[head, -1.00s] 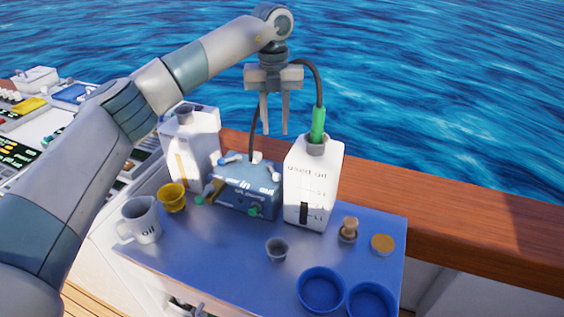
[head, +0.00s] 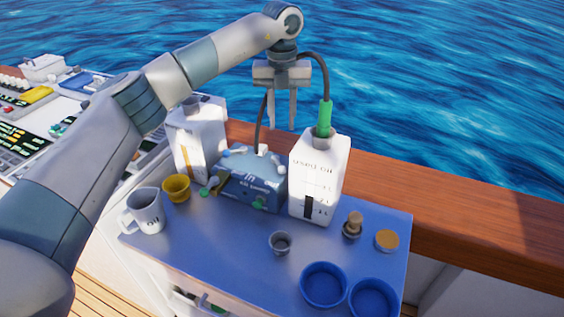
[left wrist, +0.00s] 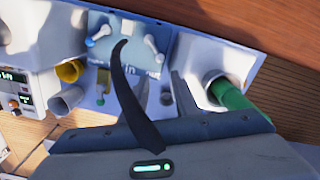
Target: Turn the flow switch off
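A blue oil pump box (head: 250,190) stands at the back of the blue table, with small light levers on top and green fittings at its front. It also shows in the left wrist view (left wrist: 127,58), with a pale lever on each side of its top. I cannot tell which part is the flow switch or how it is set. My left gripper (head: 282,125) points down, open and empty, above and behind the pump and the used oil bottle. Its fingers (left wrist: 163,95) are apart in the left wrist view and touch nothing visible. My right gripper is not in view.
The white used oil bottle (head: 318,180) holds a green nozzle (head: 324,118) on a black hose near the left gripper.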

